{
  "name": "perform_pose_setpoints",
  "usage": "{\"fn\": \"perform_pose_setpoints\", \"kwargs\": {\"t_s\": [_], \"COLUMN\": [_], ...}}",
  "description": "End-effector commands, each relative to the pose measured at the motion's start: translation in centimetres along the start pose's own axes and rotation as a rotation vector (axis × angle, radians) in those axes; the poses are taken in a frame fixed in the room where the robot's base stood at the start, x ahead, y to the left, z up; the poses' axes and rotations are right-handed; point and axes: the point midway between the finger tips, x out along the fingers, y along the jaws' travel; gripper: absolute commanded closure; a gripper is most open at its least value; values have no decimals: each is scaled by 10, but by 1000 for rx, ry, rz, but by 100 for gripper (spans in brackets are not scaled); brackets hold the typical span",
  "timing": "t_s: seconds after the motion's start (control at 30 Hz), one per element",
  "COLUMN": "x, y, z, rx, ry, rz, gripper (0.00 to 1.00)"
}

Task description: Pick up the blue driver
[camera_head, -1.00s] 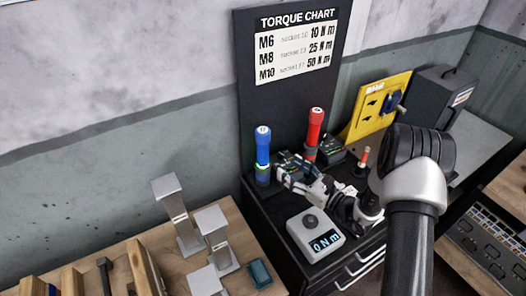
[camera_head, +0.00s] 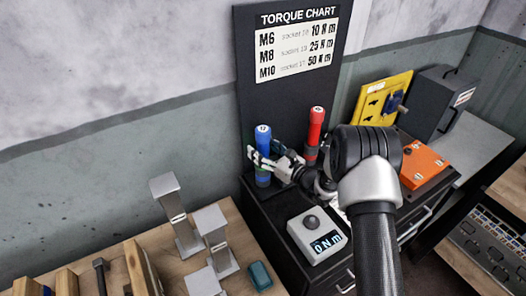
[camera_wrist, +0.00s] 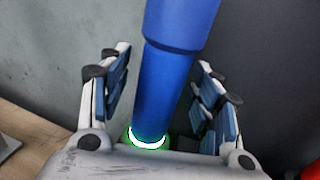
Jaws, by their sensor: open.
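The blue driver (camera_head: 263,143) stands upright on the black cabinet top, in front of the torque chart board. In the wrist view the blue driver (camera_wrist: 168,75) rises between the two fingers, with a glowing green-white ring at its lower part. My gripper (camera_head: 258,160) is around the driver's middle in the head view and hides part of it. In the wrist view my gripper (camera_wrist: 160,105) is open, with a finger on each side and a visible gap to the driver.
A red driver (camera_head: 316,128) stands close to the right. A torque meter (camera_head: 316,238) reading 0 N m sits in front. The torque chart board (camera_head: 290,100) rises behind. An orange box (camera_head: 423,164) and yellow panel (camera_head: 380,105) are right. A wooden bench (camera_head: 240,275) with grey posts is left.

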Motion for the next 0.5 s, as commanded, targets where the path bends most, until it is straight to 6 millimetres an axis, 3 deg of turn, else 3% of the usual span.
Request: {"fn": "perform_pose_setpoints", "kwargs": {"t_s": [0.2, 0.5], "x": [0, 0], "y": [0, 0], "z": [0, 0], "rx": [0, 0], "ry": [1, 1], "rz": [-1, -1], "gripper": [44, 64]}}
